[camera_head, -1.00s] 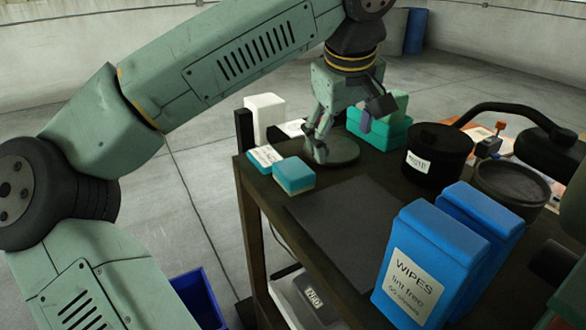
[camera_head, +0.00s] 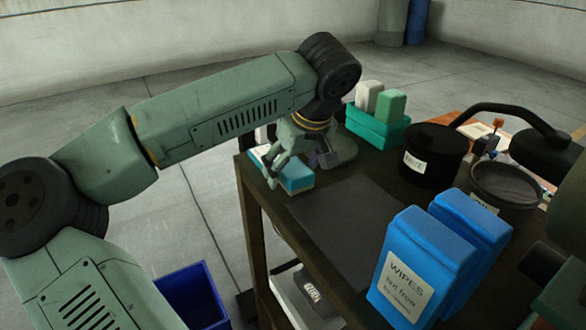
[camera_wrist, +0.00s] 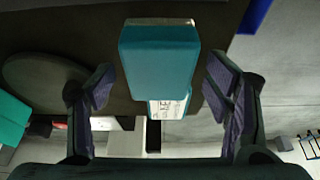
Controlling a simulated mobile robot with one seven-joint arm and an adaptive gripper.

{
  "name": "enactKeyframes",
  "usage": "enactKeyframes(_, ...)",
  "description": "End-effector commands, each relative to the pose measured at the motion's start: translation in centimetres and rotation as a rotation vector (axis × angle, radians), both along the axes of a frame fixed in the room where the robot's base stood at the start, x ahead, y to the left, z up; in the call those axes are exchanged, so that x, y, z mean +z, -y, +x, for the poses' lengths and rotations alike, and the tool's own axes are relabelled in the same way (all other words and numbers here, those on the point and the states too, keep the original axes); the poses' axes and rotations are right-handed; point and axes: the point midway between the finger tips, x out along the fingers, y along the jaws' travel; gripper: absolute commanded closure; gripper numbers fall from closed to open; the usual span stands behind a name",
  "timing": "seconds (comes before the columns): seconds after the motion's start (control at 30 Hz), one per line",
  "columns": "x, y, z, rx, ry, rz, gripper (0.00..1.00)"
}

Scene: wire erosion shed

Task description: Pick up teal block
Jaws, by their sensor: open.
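The teal block (camera_head: 298,180), with a pale layer along one side, lies on the dark cart top near its left edge. In the wrist view the teal block (camera_wrist: 158,68) sits between the two spread fingers of my gripper (camera_wrist: 159,78), with a gap on each side. My gripper (camera_head: 292,168) is open, down over the block in the head view, and its fingers hide part of it. A second, labelled teal-and-white box (camera_head: 257,157) lies right beside the block, partly hidden; its label shows in the wrist view (camera_wrist: 169,107).
A round dark-green disc (camera_wrist: 45,82) lies beside the block. A teal bin (camera_head: 378,128) holding a white and a green block stands behind. A black lidded pot (camera_head: 432,165) and blue wipes boxes (camera_head: 425,255) stand right. A dark flat mat (camera_head: 345,225) lies clear in front.

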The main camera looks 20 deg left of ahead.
Motion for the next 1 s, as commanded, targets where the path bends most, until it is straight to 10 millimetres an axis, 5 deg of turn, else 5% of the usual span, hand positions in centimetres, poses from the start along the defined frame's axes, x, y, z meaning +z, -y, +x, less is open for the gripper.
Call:
enactKeyframes(0.3,-0.68,-0.13,0.19,-0.001,0.0,0.0,0.28)
enactKeyframes(1.0,-0.62,-0.11,0.18,-0.001,0.0,0.0,0.75)
